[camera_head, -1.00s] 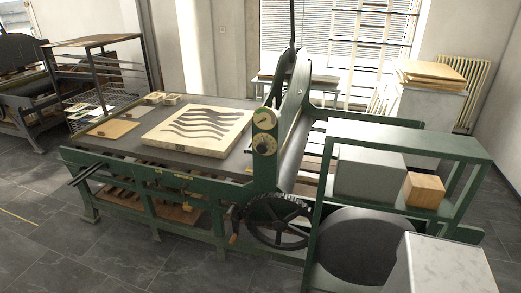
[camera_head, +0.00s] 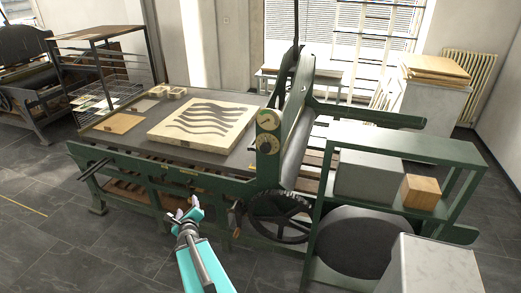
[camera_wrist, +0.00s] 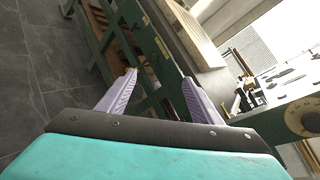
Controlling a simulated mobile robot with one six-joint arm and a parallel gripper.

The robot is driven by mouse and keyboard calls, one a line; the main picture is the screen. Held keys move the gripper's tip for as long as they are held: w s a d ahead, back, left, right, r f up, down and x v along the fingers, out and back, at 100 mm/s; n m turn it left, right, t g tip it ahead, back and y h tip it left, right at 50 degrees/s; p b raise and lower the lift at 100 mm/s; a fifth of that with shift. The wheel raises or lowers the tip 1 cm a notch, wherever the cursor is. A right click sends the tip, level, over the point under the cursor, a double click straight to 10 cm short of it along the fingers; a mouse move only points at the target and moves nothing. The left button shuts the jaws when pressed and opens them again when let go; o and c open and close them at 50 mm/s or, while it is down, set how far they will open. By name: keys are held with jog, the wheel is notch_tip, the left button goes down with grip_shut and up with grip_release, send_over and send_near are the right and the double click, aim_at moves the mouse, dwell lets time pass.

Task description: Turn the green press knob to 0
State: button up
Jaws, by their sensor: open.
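The press knob (camera_head: 267,143) is dark, on a round cream dial plate low on the green upright of the press, below a round gauge (camera_head: 268,119). Its setting is too small to read, and I cannot make out a green colour on it. In the wrist view a cream dial with a dark centre (camera_wrist: 307,118) is cut off by the right edge. My gripper (camera_head: 187,210) has pale purple fingers, apart and empty, in front of the press's long side, left of and below the knob. Both fingers also show in the wrist view (camera_wrist: 159,78), touching nothing visible.
The press bed (camera_head: 222,100) carries a pale stone slab (camera_head: 204,127) with dark wavy stripes. A large dark handwheel (camera_head: 281,217) stands below the knob. A green shelf frame (camera_head: 405,143) with grey and wooden blocks stands right. The floor at front left is clear.

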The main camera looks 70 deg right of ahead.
jog(key=s+d+r+m+g+h+p, duration=0.2)
jog(key=s+d+r+m+g+h, duration=0.25)
jog(key=s+d+r+m, duration=0.65)
jog(key=m+g+h, duration=0.2)
jog(key=m+g, duration=0.3)
jog(key=m, duration=0.2)
send_near(265, 149)
jog(key=a, duration=0.5)
jog(key=shift+w+f, duration=0.1)
jog(key=shift+w, duration=0.1)
jog(key=shift+d+f+n+b, duration=0.2)
jog(key=shift+d+n+b, duration=0.1)
jog(key=shift+b, duration=0.3)
jog(key=d+b, duration=0.3)
jog(key=b, duration=0.6)
jog(key=shift+b, duration=0.4)
jog(key=d+b, duration=0.2)
jog(key=b, duration=0.6)
jog(key=shift+s, duration=0.1)
jog(key=shift+s+d+r+p, duration=0.1)
jog(key=shift+d+p, duration=0.4)
jog(key=shift+d, duration=1.55)
jog(key=shift+s+d+r+p, duration=0.1)
jog(key=shift+d+p, duration=0.4)
jog(key=shift+d, duration=1.55)
jog(key=shift+c, duration=0.2)
